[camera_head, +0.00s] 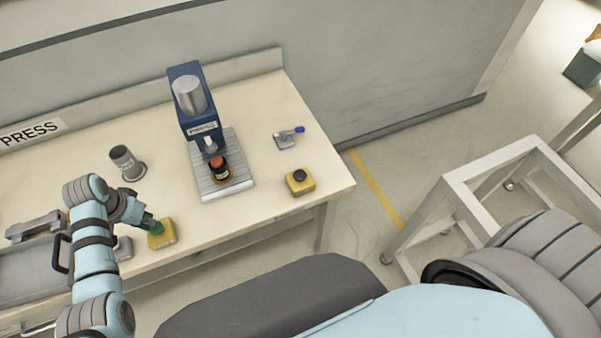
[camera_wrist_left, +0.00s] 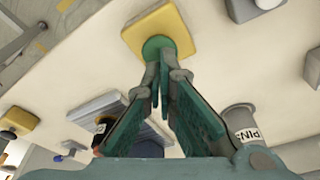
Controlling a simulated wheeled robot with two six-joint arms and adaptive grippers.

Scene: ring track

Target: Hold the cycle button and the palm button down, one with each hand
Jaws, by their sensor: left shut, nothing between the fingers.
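A yellow button box with a green button (camera_head: 167,240) stands near the bench's front edge. A second yellow box with a black button (camera_head: 300,186) stands near the bench's right end. No label tells which is the cycle button and which the palm button. My left gripper (camera_head: 150,223) is at the green button. In the left wrist view its shut, empty fingers (camera_wrist_left: 158,92) point at the green button (camera_wrist_left: 158,47) and overlap its edge. I cannot tell whether they touch or press it. My right gripper is not in view.
A blue press (camera_head: 185,72) stands between the boxes on a grey slotted plate (camera_head: 240,184), with a red-topped piece under it. A grey cup (camera_head: 124,160) stands left of the press. A blue-handled clamp (camera_head: 286,139) is at the right. A white frame (camera_head: 465,178) stands on the floor.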

